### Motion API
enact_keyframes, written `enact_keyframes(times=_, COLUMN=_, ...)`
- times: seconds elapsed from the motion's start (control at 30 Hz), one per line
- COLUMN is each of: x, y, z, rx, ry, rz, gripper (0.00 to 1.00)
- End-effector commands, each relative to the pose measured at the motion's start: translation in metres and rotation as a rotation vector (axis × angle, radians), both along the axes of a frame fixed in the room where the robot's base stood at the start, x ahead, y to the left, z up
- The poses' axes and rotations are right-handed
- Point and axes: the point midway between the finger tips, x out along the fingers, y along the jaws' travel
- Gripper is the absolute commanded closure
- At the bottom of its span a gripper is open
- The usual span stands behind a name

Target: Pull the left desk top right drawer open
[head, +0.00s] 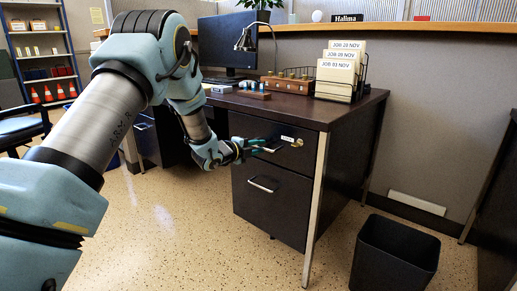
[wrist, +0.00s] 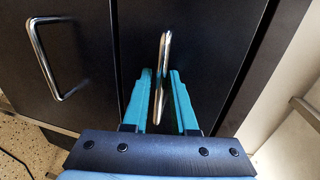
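The dark desk (head: 318,112) has a top right drawer (head: 309,155) that sits shut, its front flush with the desk. Its silver bar handle (head: 270,149) is partly covered by my gripper (head: 254,147) in the head view. In the wrist view my gripper (wrist: 161,100) has its two teal fingers apart, one on each side of the handle (wrist: 163,75). Narrow gaps show between handle and fingers, so it is around the handle but not clamped. A lock with a key (head: 294,141) is right of the handle.
The lower drawer (head: 272,205) is shut, its handle (head: 262,184) also bare in the wrist view (wrist: 45,60). A black bin (head: 395,255) stands on the floor right of the desk. A job-card rack (head: 340,75) and stamp holders are on the desktop. Floor before the drawers is clear.

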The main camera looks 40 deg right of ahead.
Motion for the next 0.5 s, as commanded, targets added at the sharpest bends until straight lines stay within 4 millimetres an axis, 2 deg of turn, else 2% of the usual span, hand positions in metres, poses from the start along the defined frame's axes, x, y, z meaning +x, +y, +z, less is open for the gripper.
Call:
enact_keyframes(times=0.2, x=0.0001, y=-0.0003, z=0.0, rx=0.0, ry=0.0, rz=0.0, gripper=0.74)
enact_keyframes(times=0.43, x=0.0001, y=-0.0001, z=0.0001, rx=0.0, ry=0.0, rz=0.0, gripper=0.99)
enact_keyframes(times=0.5, x=0.0002, y=0.0, z=0.0, rx=0.0, ry=0.0, rz=0.0, gripper=1.0)
